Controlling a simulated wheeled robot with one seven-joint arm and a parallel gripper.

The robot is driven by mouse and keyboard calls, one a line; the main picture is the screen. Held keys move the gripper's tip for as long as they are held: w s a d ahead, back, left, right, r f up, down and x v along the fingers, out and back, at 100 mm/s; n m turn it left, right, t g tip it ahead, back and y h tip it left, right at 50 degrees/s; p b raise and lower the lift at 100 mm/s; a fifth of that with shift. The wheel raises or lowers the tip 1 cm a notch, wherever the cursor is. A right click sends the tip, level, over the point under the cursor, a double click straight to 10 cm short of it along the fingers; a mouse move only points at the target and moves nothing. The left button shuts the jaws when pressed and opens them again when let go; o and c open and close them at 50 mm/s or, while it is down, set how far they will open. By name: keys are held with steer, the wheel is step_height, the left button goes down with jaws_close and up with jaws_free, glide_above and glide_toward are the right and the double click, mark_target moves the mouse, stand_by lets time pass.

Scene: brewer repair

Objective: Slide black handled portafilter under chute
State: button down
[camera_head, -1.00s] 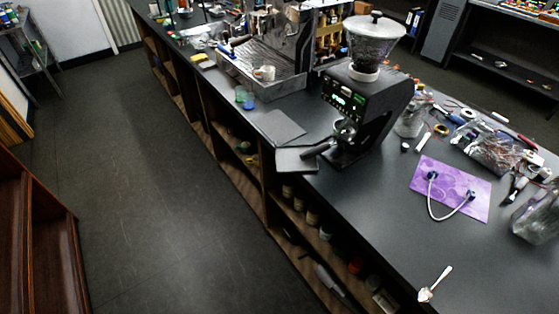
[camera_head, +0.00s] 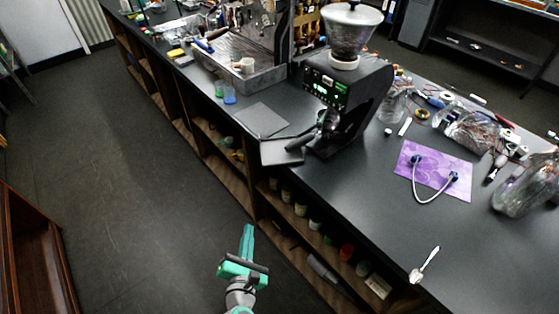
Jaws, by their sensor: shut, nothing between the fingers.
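The black-handled portafilter (camera_head: 325,124) is at the front of the black coffee grinder (camera_head: 345,95), low down near its base. Its handle points left toward the counter's front edge. The chute is not clearly distinguishable at this size, and I cannot tell whether the portafilter sits exactly under it. My gripper (camera_head: 248,240), green and grey, is at the bottom middle of the view, in front of the counter's shelves. It is shut and empty, well apart from the portafilter.
A dark flat mat (camera_head: 262,120) and a dark square tray (camera_head: 281,153) lie left of the grinder. An espresso machine (camera_head: 240,60) stands further back. The floor left of the counter is clear.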

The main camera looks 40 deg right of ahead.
steer(key=w+d+r+n+g+h, duration=0.2)
steer(key=w+d+r+g+h, duration=0.2)
steer(key=d+r+h, duration=0.45)
steer(key=y, duration=0.3)
glide_toward(284, 153)
steer(key=shift+h, duration=0.25)
steer(key=x, duration=0.6)
steer(key=shift+w+d+f, duration=0.1)
steer(key=shift+d+f, duration=0.05)
steer(key=shift+d, duration=0.05)
steer(key=shift+x, duration=1)
steer(key=shift+w, duration=0.1)
steer(key=shift+a, duration=0.15)
